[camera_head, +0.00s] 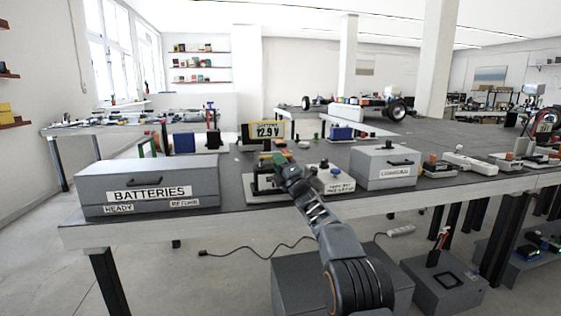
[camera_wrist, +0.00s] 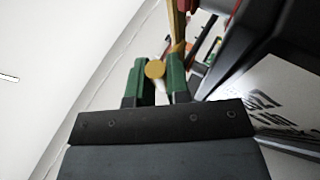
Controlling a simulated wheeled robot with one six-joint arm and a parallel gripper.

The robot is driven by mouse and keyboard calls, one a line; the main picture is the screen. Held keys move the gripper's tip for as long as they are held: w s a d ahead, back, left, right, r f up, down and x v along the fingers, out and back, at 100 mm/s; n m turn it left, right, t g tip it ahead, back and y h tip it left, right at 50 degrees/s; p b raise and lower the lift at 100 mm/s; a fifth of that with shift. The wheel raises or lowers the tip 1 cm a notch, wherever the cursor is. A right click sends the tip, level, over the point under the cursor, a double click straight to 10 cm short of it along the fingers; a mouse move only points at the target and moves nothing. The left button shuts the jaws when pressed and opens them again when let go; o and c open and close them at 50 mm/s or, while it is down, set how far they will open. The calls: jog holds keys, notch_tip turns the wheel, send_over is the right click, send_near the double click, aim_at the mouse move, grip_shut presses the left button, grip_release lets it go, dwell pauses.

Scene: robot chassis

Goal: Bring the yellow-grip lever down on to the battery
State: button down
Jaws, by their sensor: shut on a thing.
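My gripper (camera_wrist: 158,78) has two green fingers, which are shut on the yellow grip (camera_wrist: 155,69) of the lever. The round end of the grip shows between the fingers. In the head view my gripper (camera_head: 281,160) is at the tester stand, just below the yellow-framed display (camera_head: 267,130) that reads 12.9 V. The lever itself is mostly hidden there by my arm. A dark block (camera_wrist: 262,42) stands close on the right in the wrist view; I cannot tell whether it is the battery. The battery is not clearly visible in the head view.
A grey BATTERIES box (camera_head: 150,184) stands on the bench to the left. A grey lidded box (camera_head: 384,167) and a white labelled block (camera_head: 335,180) are to the right. A blue box (camera_head: 341,133) stands behind. Chargers and small parts fill the right side.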

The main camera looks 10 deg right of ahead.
jog(key=shift+w+f, duration=0.1)
jog(key=shift+f, duration=0.1)
jog(key=c, duration=1.4)
grip_release()
jog(key=shift+w, duration=0.1)
jog(key=o, duration=0.3)
